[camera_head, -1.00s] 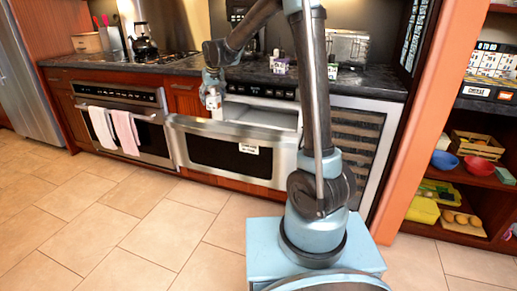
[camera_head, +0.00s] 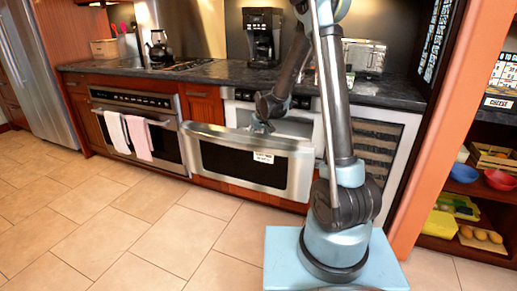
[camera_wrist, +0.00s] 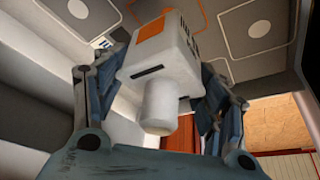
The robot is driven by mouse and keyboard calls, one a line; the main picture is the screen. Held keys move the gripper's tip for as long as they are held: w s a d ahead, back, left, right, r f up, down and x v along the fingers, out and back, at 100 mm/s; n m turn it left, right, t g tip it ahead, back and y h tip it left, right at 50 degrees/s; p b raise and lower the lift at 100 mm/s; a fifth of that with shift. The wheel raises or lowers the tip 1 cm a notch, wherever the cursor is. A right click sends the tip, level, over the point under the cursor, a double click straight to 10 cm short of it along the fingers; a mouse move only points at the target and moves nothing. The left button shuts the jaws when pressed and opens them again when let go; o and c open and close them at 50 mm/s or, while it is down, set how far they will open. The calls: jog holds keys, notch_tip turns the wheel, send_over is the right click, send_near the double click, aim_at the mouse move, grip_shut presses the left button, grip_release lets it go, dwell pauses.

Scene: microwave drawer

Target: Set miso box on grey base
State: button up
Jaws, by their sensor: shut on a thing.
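The white box with an orange label, which I take as the miso box (camera_wrist: 160,50), has a rounded white end facing the camera in the wrist view. My gripper (camera_wrist: 155,95) has a finger on each side of it and is shut on it. In the head view my gripper (camera_head: 262,124) is at the top of the open microwave drawer (camera_head: 240,158), by its opening; the box cannot be made out there. The drawer's grey inside (camera_head: 292,127) shows partly behind my arm. Grey panels with pale outlines (camera_wrist: 258,22) lie beyond the box in the wrist view.
The dark counter (camera_head: 215,75) above the drawer holds a coffee maker (camera_head: 262,38) and a toaster (camera_head: 364,57). An oven with two towels (camera_head: 138,137) is on the left. Shelves with bowls (camera_head: 464,173) stand at the right. The tiled floor in front is clear.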

jog(key=shift+f, duration=2.2)
jog(key=o, duration=1.1)
jog(key=shift+o, duration=0.2)
jog(key=shift+v, duration=6)
jog(key=shift+r, duration=0.1)
